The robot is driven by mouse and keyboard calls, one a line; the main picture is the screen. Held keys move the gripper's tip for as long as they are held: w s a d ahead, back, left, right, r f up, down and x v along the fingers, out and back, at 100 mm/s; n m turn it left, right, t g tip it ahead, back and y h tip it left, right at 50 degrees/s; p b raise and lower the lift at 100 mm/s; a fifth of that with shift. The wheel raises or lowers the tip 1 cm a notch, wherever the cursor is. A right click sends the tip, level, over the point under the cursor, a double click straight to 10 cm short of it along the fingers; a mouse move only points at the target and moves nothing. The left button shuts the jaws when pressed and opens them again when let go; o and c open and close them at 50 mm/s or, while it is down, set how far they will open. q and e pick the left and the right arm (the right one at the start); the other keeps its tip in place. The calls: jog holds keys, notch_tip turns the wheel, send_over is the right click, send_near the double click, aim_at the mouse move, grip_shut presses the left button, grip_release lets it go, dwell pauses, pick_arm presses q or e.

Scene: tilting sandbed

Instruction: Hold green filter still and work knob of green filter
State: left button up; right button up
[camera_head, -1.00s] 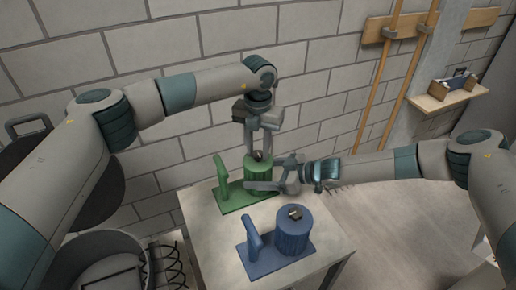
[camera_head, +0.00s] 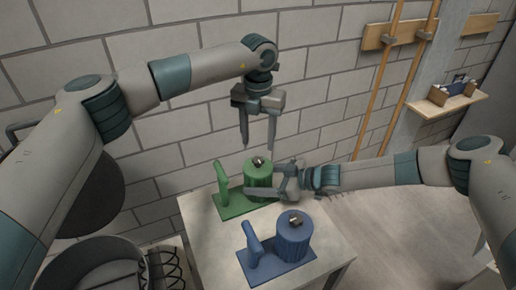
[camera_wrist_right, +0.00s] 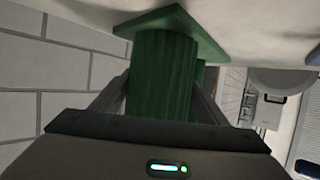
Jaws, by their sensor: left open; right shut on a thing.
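The green filter (camera_head: 256,176) stands on the table, a ribbed cylinder on a flat base with an upright handle at its left. Its knob (camera_head: 258,161) shows on top, uncovered. My right gripper (camera_head: 262,192) is shut around the ribbed body from the right. In the right wrist view the green filter (camera_wrist_right: 160,75) sits between the two fingers. My left gripper (camera_head: 258,145) points down above the knob, open and empty, with its fingertips apart from the knob.
A blue filter (camera_head: 292,240) of the same shape stands nearer on the table (camera_head: 212,252). A brick wall (camera_head: 180,130) rises behind. A round bin (camera_head: 95,262) is at the lower left. A small wall shelf (camera_head: 447,104) is far right.

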pick_arm(q)
jog(key=shift+r, duration=2.8)
pick_arm(e)
jog(key=o, duration=1.5)
jog(key=shift+o, duration=0.2)
jog(key=shift+d, duration=0.1)
jog(key=v, duration=1.2)
